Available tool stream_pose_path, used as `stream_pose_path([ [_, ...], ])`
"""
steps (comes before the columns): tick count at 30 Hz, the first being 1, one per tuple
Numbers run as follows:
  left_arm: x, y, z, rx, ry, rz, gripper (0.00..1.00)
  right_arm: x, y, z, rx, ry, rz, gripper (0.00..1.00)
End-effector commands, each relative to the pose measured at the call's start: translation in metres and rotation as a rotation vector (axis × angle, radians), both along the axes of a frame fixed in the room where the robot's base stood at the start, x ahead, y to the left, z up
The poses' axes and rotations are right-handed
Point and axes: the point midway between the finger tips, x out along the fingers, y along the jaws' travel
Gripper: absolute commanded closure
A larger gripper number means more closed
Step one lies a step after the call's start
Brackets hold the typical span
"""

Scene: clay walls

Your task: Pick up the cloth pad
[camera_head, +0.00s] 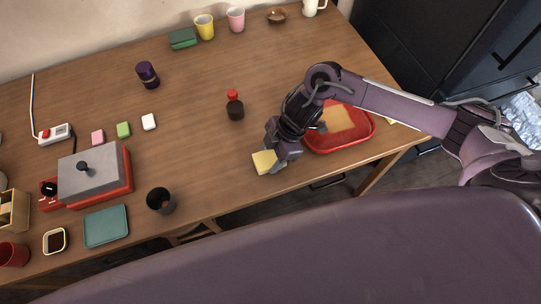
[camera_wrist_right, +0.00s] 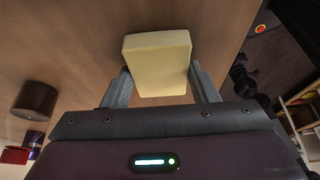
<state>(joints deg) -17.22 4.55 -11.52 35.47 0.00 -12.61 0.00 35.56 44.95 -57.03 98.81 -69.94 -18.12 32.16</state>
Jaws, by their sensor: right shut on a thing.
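The cloth pad (camera_head: 263,161) is a pale yellow, thick block near the front edge of the wooden table. My right gripper (camera_head: 275,166) comes down over it from the right and is shut on it. In the right wrist view the pad (camera_wrist_right: 157,60) sits between the two grey fingers of the gripper (camera_wrist_right: 161,84), one finger at each side. I cannot tell whether the pad touches the table or is slightly above it. My left gripper is not in view.
A red tray (camera_head: 368,135) with a tan flat piece stands just right of the gripper. A dark bottle with a red top (camera_head: 235,106) stands behind left, and a dark cup (camera_head: 160,200) at the front left. The table between them is clear.

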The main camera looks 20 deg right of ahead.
Motion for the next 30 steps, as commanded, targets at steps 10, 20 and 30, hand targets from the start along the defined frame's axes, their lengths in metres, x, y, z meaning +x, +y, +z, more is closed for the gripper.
stream_pose_path([
  [10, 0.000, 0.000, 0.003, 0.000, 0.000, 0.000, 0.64, 0.001, 0.001, 0.038, 0.002, -0.005, 0.002, 0.72],
  [20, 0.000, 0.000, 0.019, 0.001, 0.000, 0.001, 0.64, 0.003, -0.001, 0.138, -0.002, -0.010, 0.001, 0.72],
  [30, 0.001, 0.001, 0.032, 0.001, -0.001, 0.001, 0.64, 0.001, 0.000, 0.193, 0.000, -0.002, 0.000, 0.72],
])
